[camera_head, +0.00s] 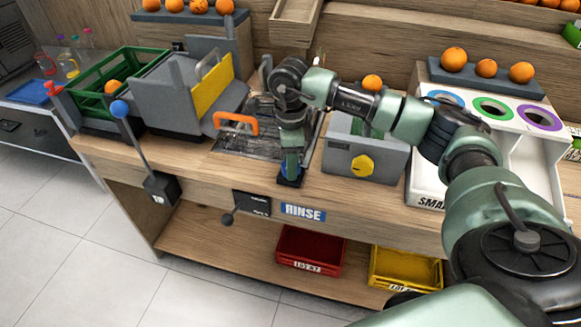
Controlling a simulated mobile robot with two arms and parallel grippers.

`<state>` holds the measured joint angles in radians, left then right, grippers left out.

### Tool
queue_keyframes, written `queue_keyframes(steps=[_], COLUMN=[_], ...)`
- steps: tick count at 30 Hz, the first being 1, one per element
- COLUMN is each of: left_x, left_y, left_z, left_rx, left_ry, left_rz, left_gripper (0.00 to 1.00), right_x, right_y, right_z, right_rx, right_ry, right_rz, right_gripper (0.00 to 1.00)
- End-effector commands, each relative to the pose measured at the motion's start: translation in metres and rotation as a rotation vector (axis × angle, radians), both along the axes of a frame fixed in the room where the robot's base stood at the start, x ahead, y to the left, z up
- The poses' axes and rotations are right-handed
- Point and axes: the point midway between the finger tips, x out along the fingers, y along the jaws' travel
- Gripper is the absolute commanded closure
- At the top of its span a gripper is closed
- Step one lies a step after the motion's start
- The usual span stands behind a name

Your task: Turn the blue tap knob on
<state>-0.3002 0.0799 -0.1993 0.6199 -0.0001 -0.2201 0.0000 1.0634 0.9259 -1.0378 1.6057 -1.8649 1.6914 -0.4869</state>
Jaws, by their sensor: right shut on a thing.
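The blue tap knob (284,171) is at the front edge of the wooden counter, just above the RINSE label (303,213). Only a little blue shows; my right gripper hides most of it. My right gripper (291,170) points down and is shut on the knob. The arm reaches in from the right, over the counter. How far the knob is turned cannot be seen. My left gripper is not in view.
A wash basin (258,147) with an orange handle lies behind-left of the gripper. A grey box with a yellow knob (362,166) stands close on the right. A lever with a blue ball (120,108) rises at the left. Red (309,251) and yellow (405,268) crates sit below.

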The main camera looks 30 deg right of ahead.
Motion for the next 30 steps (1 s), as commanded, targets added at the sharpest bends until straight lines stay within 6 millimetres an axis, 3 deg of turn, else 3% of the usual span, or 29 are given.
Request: queue_keyframes(steps=[15, 30], left_x=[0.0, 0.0], left_y=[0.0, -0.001], left_z=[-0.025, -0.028], left_rx=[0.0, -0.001], left_ry=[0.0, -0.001], left_rz=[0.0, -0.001], left_gripper=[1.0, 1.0], right_x=[0.001, 0.001], right_y=[0.0, -0.001], right_z=[0.0, 0.002], right_rx=[0.0, -0.001], right_ry=[-0.003, -0.004], right_rz=[0.36, 0.44], right_gripper=[0.96, 0.96])
